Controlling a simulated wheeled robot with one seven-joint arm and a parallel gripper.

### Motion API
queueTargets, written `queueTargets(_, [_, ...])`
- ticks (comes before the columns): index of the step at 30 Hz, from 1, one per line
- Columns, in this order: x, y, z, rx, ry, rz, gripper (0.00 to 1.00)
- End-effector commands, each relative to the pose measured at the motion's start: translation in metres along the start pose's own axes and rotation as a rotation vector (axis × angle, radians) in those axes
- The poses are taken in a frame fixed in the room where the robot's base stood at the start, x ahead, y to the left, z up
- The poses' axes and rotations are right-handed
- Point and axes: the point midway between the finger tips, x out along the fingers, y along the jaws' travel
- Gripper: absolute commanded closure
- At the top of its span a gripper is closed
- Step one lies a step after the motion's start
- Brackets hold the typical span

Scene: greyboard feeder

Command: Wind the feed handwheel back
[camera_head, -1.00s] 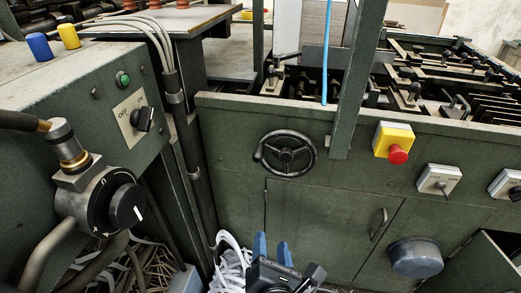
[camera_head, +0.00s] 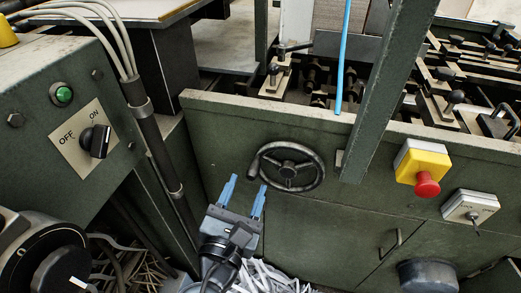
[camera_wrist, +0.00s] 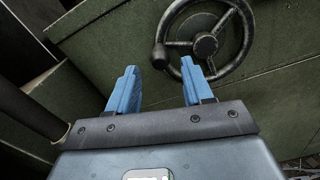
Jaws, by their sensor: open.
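The feed handwheel (camera_head: 291,167) is a dark three-spoked wheel on the green machine front, with a knob handle (camera_head: 254,167) at its left rim. It also shows in the wrist view (camera_wrist: 206,44), where the knob (camera_wrist: 160,57) points toward me. My gripper (camera_head: 245,190) has two blue fingers and is open and empty. It is below and left of the wheel, with the right fingertip close to the knob. In the wrist view my gripper (camera_wrist: 160,70) has the knob between its fingertips in the picture; I cannot tell whether they touch.
A red emergency button on a yellow box (camera_head: 424,166) and a grey switch box (camera_head: 470,206) are to the right. A green post (camera_head: 385,85) rises right of the wheel. A control cabinet with an OFF/ON switch (camera_head: 95,140) stands left. Paper strips (camera_head: 268,279) lie below.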

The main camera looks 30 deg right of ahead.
Motion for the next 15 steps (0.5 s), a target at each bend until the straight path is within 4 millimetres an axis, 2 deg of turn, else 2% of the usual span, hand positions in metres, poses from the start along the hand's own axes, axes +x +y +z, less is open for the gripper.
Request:
queueTargets(5, [0.018, 0.000, 0.001, -0.001, -0.001, -0.002, 0.49])
queueTargets(15, [0.066, 0.000, 0.000, 0.000, 0.000, -0.002, 0.49])
